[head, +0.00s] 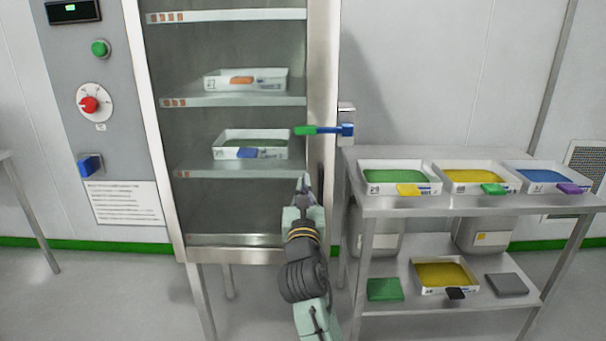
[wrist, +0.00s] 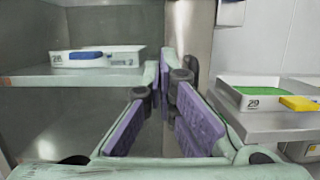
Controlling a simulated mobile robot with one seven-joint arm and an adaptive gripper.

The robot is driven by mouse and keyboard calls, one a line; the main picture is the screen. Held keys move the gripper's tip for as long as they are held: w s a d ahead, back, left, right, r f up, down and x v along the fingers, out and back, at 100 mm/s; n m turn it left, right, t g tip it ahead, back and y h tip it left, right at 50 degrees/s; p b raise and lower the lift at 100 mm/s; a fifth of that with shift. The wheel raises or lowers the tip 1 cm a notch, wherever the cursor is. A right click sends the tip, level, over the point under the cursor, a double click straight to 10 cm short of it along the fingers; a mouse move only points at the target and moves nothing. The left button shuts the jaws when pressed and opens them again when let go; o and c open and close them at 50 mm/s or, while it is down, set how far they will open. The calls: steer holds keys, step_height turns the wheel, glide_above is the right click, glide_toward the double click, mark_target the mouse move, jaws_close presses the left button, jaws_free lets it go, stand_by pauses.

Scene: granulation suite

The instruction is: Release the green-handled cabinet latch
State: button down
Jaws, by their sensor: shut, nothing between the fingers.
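The latch (head: 318,130) lies level across the right post of the cabinet (head: 323,60), with a green handle pointing left and a blue end at a metal bracket on the right. My gripper (head: 306,178) is below the green handle in the head view, apart from it in the picture. In the wrist view my gripper (wrist: 166,80) is shut and empty, its purple-padded fingers meeting at the tips in front of the cabinet post. The latch handle does not show in the wrist view.
Inside the cabinet, a tray with an orange tag (head: 245,80) and one with a blue tag (head: 250,145) sit on shelves. A steel table (head: 375,209) with several trays stands close on the right. A control panel (head: 95,70) is on the left.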

mark_target(302, 137)
steer(key=p+x, duration=0.2)
steer(key=x, duration=0.5)
steer(key=shift+w+a+r, duration=0.1)
steer(key=shift+w+r, duration=0.1)
steer(key=shift+r, duration=0.05)
steer(key=shift+w+r+p, duration=0.2)
steer(key=shift+r+p, duration=0.4)
steer(key=shift+r, duration=0.4)
steer(key=shift+w+r+p, duration=0.15)
steer(key=shift+r+p, duration=0.4)
steer(key=shift+r, duration=0.4)
steer(key=shift+r, duration=0.1)
steer(key=shift+a+r+m, duration=0.1)
steer(key=shift+r+m, duration=0.15)
steer(key=shift+m, duration=0.15)
